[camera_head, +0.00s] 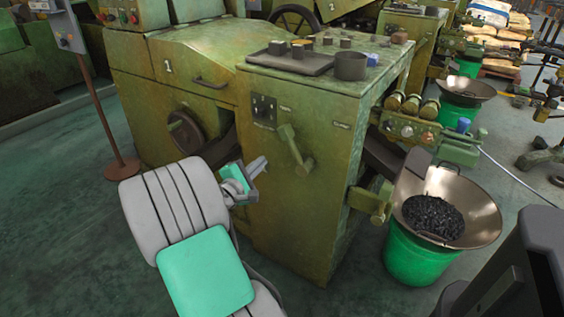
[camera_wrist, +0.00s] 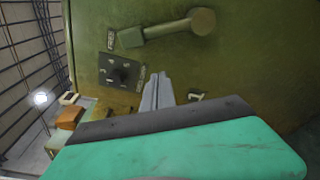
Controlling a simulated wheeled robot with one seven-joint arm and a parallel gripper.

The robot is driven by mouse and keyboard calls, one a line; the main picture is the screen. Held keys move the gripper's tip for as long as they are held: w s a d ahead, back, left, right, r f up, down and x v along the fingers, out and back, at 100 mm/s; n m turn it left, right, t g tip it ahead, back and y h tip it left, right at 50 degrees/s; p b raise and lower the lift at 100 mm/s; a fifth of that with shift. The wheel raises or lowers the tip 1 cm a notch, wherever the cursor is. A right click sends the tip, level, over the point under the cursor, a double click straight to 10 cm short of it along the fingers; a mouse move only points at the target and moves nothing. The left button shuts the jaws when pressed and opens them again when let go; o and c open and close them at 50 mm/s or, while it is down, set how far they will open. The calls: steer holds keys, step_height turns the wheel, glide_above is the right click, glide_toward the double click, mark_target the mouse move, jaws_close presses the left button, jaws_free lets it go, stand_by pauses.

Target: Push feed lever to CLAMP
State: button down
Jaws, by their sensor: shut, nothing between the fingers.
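The feed lever (camera_head: 294,146) is a green handle with a round knob on the front face of the green heading machine (camera_head: 190,75). In the head view it slants from its upper end down to the lower right. It also shows in the wrist view (camera_wrist: 170,27) near the top, running from a square block to a round end. My gripper (camera_head: 262,163) is shut and empty. It is left of the lever and a little lower, apart from it. In the wrist view the gripper fingers (camera_wrist: 157,92) lie below the lever, with a gap between.
A dark switch plate (camera_head: 264,108) is above and left of the lever. A handwheel (camera_head: 187,132) is further left. At right, a metal bowl (camera_head: 478,208) of dark parts sits on a green bucket (camera_head: 412,256). Open floor lies in front of the machine.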

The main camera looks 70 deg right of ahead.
steer(key=s+d+r+b, duration=0.1)
steer(key=s+d+b, duration=0.1)
steer(key=d, duration=0.6)
steer(key=shift+s+d+r, duration=0.25)
steer(key=shift+s, duration=0.5)
steer(key=shift+s, duration=0.15)
